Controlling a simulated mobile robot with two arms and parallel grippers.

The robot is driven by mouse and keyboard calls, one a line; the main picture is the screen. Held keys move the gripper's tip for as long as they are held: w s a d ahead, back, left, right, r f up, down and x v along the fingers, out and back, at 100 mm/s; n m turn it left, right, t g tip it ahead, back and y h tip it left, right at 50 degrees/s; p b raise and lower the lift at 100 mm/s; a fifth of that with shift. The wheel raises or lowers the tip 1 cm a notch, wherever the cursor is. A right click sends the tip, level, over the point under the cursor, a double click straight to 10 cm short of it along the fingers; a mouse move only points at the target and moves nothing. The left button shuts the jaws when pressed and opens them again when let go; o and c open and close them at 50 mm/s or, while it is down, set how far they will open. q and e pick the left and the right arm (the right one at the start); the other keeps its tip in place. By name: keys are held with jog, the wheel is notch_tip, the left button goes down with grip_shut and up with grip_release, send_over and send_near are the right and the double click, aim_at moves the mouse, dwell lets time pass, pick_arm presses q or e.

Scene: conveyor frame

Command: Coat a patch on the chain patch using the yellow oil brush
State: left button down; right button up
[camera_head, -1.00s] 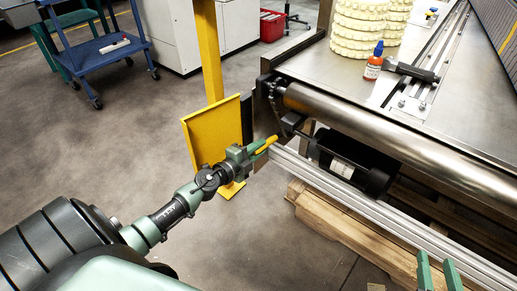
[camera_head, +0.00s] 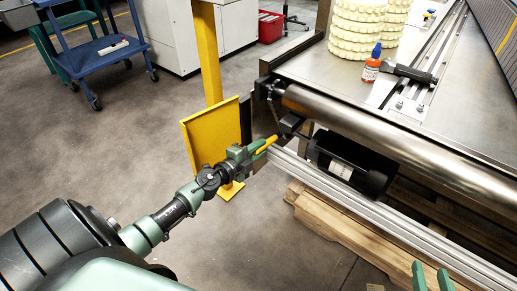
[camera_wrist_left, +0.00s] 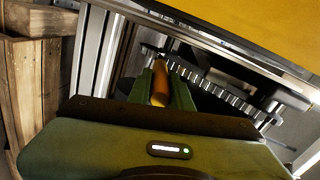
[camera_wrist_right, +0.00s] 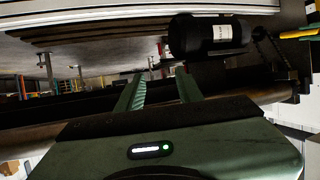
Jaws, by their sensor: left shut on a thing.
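The yellow oil brush (camera_head: 266,144) is in my left gripper (camera_head: 258,149), beside the end of the conveyor frame in the head view. In the left wrist view the brush (camera_wrist_left: 160,82) lies between the two green fingers (camera_wrist_left: 161,90), its handle end toward the camera; its far tip is hard to make out. The chain (camera_wrist_left: 215,85) runs diagonally just beyond the fingers. A chain patch cannot be told apart from the rest. My right gripper (camera_head: 432,276) is at the bottom right of the head view; its fingers stand apart and empty in the right wrist view (camera_wrist_right: 158,90).
A black motor (camera_head: 350,162) hangs below the roller (camera_head: 390,130). A yellow guard plate (camera_head: 212,132) stands left of the frame end. A wooden pallet (camera_head: 335,225) lies below.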

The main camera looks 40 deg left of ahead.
pick_arm(q)
jog(key=shift+w, duration=0.1)
pick_arm(e)
jog(key=shift+s+d+f, duration=0.1)
jog(key=shift+s+f, duration=0.05)
jog(key=shift+f, duration=0.1)
pick_arm(q)
jog(key=shift+r, duration=0.1)
pick_arm(e)
jog(key=shift+s+f+g, duration=0.1)
jog(key=shift+f+g, duration=0.05)
jog(key=shift+g, duration=0.15)
